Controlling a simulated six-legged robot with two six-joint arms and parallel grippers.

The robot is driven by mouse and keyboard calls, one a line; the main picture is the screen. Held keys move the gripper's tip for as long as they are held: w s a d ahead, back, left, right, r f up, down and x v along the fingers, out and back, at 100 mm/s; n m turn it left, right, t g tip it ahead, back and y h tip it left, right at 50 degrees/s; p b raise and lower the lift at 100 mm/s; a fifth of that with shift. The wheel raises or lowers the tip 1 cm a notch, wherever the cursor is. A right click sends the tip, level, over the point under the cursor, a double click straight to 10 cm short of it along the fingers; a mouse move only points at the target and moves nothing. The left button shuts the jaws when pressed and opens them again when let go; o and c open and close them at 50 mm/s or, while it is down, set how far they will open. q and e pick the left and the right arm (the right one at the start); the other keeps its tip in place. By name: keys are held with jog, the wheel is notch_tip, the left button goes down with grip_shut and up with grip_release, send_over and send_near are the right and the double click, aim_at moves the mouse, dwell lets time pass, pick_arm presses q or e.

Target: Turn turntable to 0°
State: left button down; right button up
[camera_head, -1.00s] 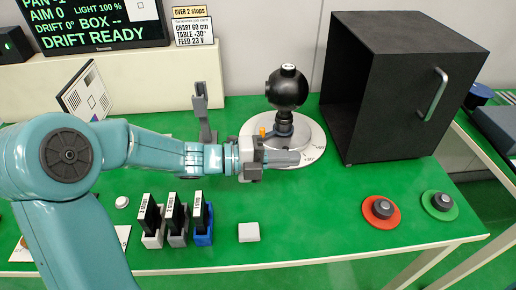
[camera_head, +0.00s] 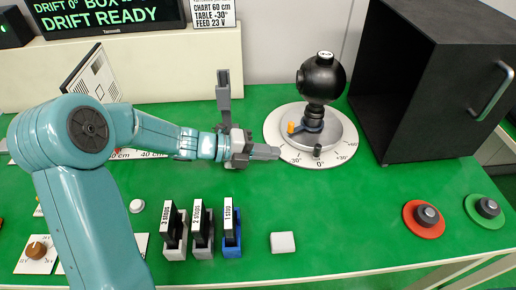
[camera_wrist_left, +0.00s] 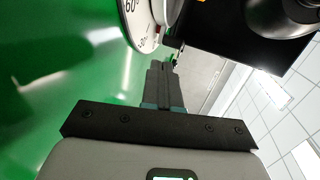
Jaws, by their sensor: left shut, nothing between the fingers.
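The turntable is a round grey plate on a white dial (camera_head: 274,130) with a degree scale; 0° faces the front. A black ball-shaped device (camera_head: 321,78) stands on it. An orange part (camera_head: 291,128) sits at its left, toward the -30° mark, and a small dark post (camera_head: 317,150) rises at the front near 0°. My left gripper (camera_head: 265,152) is shut and empty, its fingertips by the dial's front-left edge. In the left wrist view, the shut fingers (camera_wrist_left: 162,72) point toward the dial (camera_wrist_left: 137,22) and a dark post. My right gripper is out of view.
A sign (camera_head: 213,14) reads TABLE -30°. A black open box (camera_head: 430,110) stands right of the turntable. A grey upright stand (camera_head: 223,95) is behind my left gripper.

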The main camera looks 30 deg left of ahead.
pick_arm(q)
send_near(315, 155)
jog(key=x, duration=0.5)
jog(key=shift+w+a+f, duration=0.1)
jog(key=shift+w+f, duration=0.15)
jog(key=shift+f, duration=0.1)
jog(key=shift+w+d, duration=0.35)
jog(key=shift+w+d+f+b, duration=0.1)
jog(key=shift+d+b, duration=0.55)
jog(key=shift+b, duration=0.1)
